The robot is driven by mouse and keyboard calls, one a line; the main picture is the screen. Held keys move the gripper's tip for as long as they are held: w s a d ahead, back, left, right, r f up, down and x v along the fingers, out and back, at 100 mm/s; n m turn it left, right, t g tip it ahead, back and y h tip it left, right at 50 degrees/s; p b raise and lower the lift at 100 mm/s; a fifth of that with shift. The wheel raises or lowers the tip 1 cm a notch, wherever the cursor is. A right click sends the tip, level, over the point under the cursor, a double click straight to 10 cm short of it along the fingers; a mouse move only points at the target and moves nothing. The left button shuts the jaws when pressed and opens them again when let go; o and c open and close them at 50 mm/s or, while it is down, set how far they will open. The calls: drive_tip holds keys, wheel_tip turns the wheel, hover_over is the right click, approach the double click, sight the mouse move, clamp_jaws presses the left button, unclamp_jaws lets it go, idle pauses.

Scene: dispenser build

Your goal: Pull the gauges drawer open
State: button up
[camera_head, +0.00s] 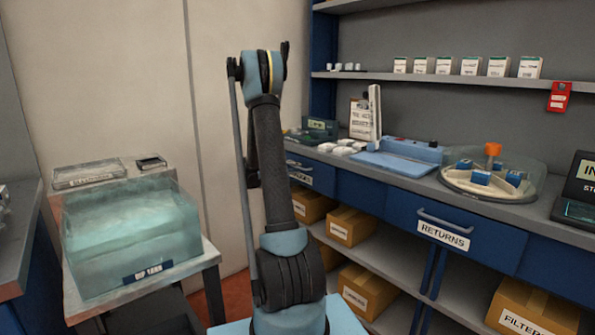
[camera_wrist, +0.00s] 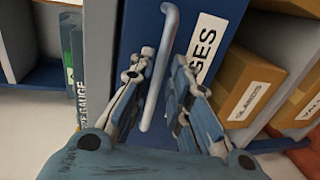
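The gauges drawer (camera_wrist: 225,18) has a blue front and a white label, of which the letters "GES" show in the wrist view. Its light bar handle (camera_wrist: 163,60) runs between the two fingers of my gripper (camera_wrist: 163,66). The fingers are apart, one on each side of the bar, with a gap visible; I see no clear contact. In the head view a blue drawer front (camera_head: 312,172) with a small label shows left of the returns drawer, partly behind my arm, and looks flush with the counter. My gripper is hidden there.
The returns drawer (camera_head: 443,235) is to the right under the counter. Cardboard boxes (camera_head: 351,226) stand on the shelves below. A clear dip tank (camera_head: 130,230) stands on a table at the left. The counter holds a blue tray (camera_head: 398,157) and a round carousel (camera_head: 490,178).

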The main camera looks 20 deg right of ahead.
drive_tip(key=shift+x, duration=1.3)
